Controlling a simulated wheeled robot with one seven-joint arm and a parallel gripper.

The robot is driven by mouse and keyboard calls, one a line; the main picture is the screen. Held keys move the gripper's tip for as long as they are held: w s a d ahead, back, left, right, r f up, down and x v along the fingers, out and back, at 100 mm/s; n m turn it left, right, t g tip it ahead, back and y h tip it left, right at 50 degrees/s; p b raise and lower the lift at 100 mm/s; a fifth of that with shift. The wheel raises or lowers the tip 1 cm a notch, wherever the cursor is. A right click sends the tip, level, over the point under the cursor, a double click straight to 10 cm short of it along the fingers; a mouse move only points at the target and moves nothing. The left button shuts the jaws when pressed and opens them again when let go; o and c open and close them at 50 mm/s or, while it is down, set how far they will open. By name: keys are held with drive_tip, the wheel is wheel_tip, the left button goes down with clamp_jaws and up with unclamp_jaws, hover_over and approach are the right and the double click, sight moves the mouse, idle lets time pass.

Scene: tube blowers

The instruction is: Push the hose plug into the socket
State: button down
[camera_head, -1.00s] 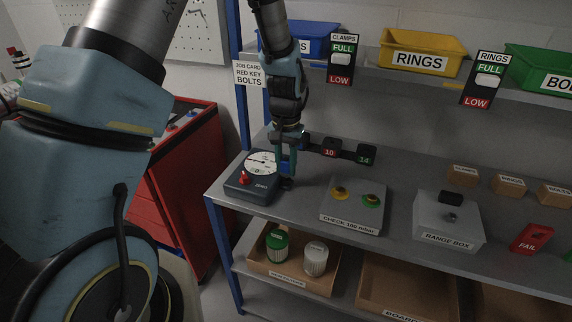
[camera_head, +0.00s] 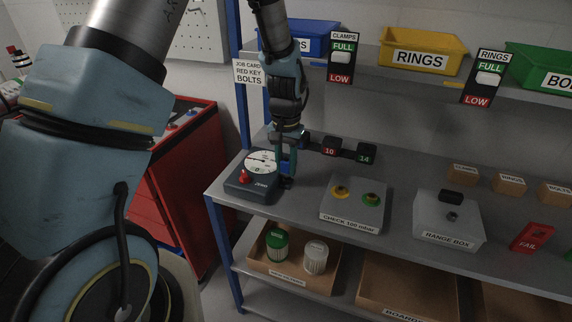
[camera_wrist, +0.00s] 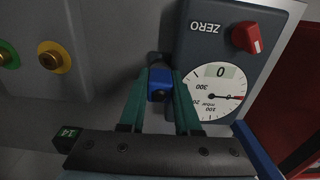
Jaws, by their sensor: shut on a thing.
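My gripper (camera_wrist: 161,90) is shut on a small blue block-like piece, which looks like the hose plug (camera_wrist: 159,86). The teal fingers stand on either side of it. In the head view my gripper (camera_head: 287,168) points down just right of the dark gauge box (camera_head: 240,190). The gauge box (camera_wrist: 190,55) has a white dial, a red knob and the word ZERO. Whether the two touch, I cannot tell. No hose can be made out.
The CHECK 100 mbar box (camera_head: 353,205) stands to the right, with yellow and green fittings. The RANGE BOX (camera_head: 448,220) is farther right. Black blocks marked 10 (camera_head: 331,146) and 14 (camera_head: 366,153) stand behind. A blue post (camera_head: 243,100) rises at the left.

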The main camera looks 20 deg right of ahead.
drive_tip(key=shift+f, duration=0.15)
drive_tip(key=shift+r+p, duration=0.35)
drive_tip(key=shift+r, duration=0.05)
